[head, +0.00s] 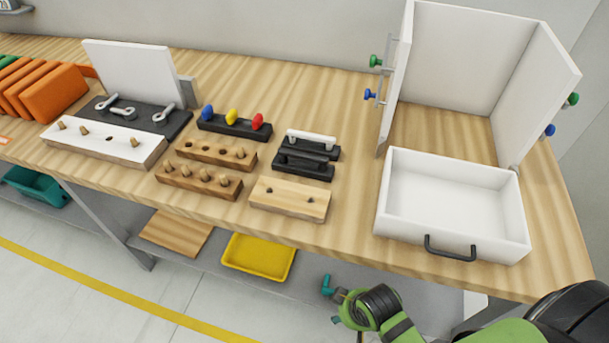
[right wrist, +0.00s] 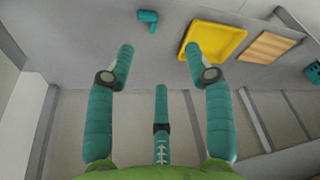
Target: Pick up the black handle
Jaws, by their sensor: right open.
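A black handle (head: 300,161) lies on a dark holder on the wooden table, just in front of a white handle (head: 311,139) on a similar holder. Another black handle (head: 450,250) is fixed to the front of the white drawer box (head: 455,200). My right gripper (head: 345,308) is low at the bottom of the head view, in front of the table edge and well away from the handles; its fingers are mostly hidden there. In the right wrist view its teal fingers (right wrist: 160,58) are spread apart with nothing between them. My left gripper is not in view.
Wooden peg blocks (head: 198,182), a coloured-knob rack (head: 233,124) and a two-hole wooden block (head: 290,198) surround the holders. A white open cabinet (head: 470,60) stands at the right. A yellow tray (head: 258,257) and a teal object (right wrist: 148,17) sit on the lower shelf.

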